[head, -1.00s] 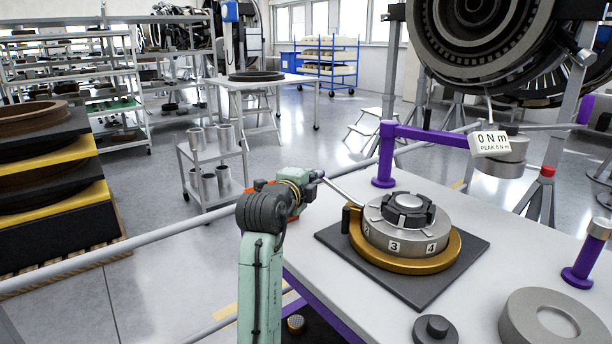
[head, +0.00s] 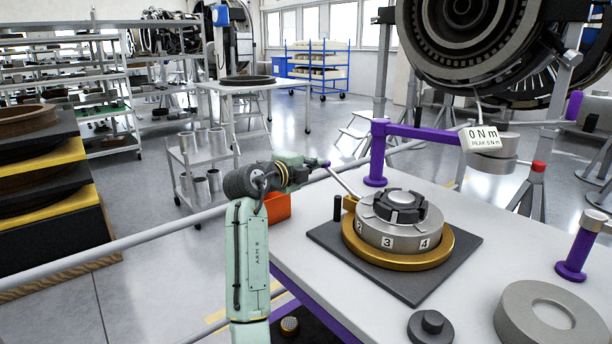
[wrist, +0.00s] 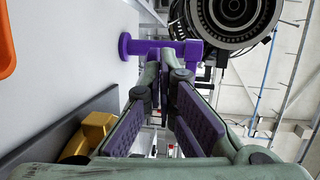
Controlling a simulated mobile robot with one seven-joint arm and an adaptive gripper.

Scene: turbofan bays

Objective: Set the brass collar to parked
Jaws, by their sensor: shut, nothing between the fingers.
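The brass collar (head: 438,256) is a gold ring around the foot of a grey drum (head: 388,236) with numbers 2, 3 and 4 on its front. A brass block (head: 350,203) stands at the collar's left rear side, and a brass block (wrist: 92,136) shows at lower left in the wrist view. A black upright peg (head: 338,208) is beside it. My gripper (head: 325,164) is shut and empty, up and left of the collar and apart from it. In the wrist view its purple-padded fingers (wrist: 166,88) point towards a purple post. The collar's rear is hidden behind the drum.
The drum sits on a dark plate (head: 428,289) on a pale bench. A purple post (head: 377,155) with an arm and a "0 N m" display (head: 480,139) stands behind. A slanted silver rod (head: 343,183) lies between gripper and drum. An orange bin (head: 278,207) is near my arm.

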